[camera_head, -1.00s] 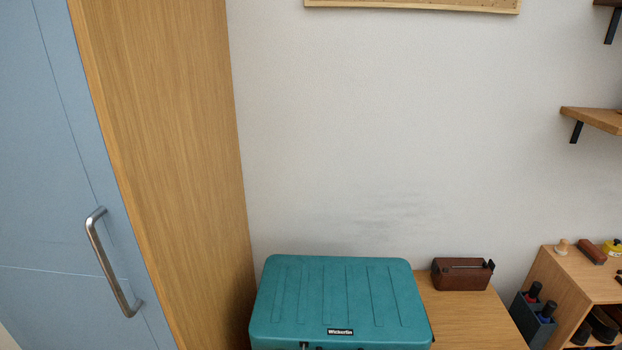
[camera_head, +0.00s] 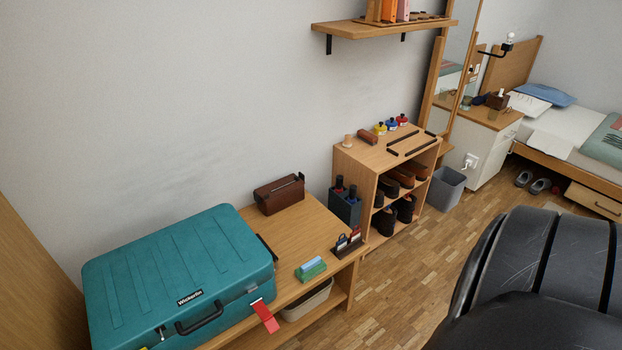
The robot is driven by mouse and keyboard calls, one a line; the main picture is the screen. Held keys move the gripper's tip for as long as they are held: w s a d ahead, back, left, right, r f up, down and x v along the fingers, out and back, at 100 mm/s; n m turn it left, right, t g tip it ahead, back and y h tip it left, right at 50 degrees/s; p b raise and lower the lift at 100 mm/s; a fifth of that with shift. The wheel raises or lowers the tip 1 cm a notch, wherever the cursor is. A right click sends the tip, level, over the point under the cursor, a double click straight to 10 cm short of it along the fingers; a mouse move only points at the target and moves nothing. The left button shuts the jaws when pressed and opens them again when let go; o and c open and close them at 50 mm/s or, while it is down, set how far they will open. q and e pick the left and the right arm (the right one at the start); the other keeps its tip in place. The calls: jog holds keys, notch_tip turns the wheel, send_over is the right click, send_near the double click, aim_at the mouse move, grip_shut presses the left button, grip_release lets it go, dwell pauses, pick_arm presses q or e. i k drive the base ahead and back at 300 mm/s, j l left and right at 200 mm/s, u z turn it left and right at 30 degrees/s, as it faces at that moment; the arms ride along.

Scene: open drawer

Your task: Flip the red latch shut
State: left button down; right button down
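A closed teal case (camera_head: 180,265) labelled Wickerlin lies on a wooden bench at the lower left. A black handle sits on its front face. The red latch (camera_head: 265,316) is at the right end of the case front and hangs out and down, away from the case face. Another latch (camera_head: 161,333), small and metallic, shows left of the handle. A large dark part of my own arm fills the lower right. Neither gripper's fingers are in view.
The bench top (camera_head: 292,234) holds a brown box (camera_head: 279,194), a green and blue block (camera_head: 311,269) and a small tag stand (camera_head: 346,245). A grey bin (camera_head: 446,188) stands beyond a shoe shelf (camera_head: 350,158). Wooden floor is open at right.

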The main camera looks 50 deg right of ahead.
aim_at(271, 324)
jog(key=z, duration=1.1)
